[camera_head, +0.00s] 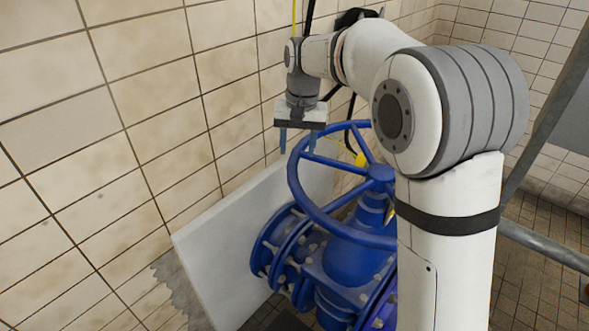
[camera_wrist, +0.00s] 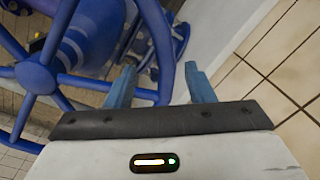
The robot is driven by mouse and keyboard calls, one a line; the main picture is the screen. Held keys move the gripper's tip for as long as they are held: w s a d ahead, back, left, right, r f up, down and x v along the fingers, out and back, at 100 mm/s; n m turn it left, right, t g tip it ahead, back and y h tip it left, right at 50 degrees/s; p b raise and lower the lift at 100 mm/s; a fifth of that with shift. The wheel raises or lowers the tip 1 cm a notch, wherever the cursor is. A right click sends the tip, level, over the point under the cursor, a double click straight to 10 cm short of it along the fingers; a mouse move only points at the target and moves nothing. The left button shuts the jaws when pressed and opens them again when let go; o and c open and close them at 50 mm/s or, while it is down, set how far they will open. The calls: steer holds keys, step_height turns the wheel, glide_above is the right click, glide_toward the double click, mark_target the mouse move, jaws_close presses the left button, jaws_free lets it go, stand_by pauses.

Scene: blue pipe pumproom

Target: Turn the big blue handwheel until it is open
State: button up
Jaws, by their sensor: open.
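The big blue handwheel (camera_head: 294,185) sits on top of a blue valve body (camera_head: 345,262) in the head view, its right part hidden behind my arm. My gripper (camera_head: 297,143) points down at the wheel's far left rim, its two blue fingers apart. In the head view one finger overlaps the rim and the other is left of it. In the wrist view the handwheel (camera_wrist: 40,78) fills the left side, and its rim passes near the left finger of my gripper (camera_wrist: 162,84). Nothing is clearly held between the fingers. I cannot tell whether a finger touches the rim.
A tiled wall (camera_head: 130,110) stands close on the left of the gripper. A pale slab (camera_head: 215,250) stands behind the valve's flange. A grey metal pipe rail (camera_head: 545,250) runs at the right. A small yellow part (camera_head: 360,160) shows behind the wheel.

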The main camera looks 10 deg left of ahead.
mark_target(295, 172)
steer(key=shift+s+a+f, duration=0.1)
steer(key=shift+s+f, duration=0.1)
steer(key=shift+f, duration=0.2)
step_height(295, 172, down, 6)
steer(key=shift+w+a+f, duration=0.1)
steer(key=shift+a, duration=0.05)
steer(key=shift+a+f, duration=0.1)
steer(key=shift+f, duration=0.2)
steer(key=shift+c, duration=0.3)
jaws_close()
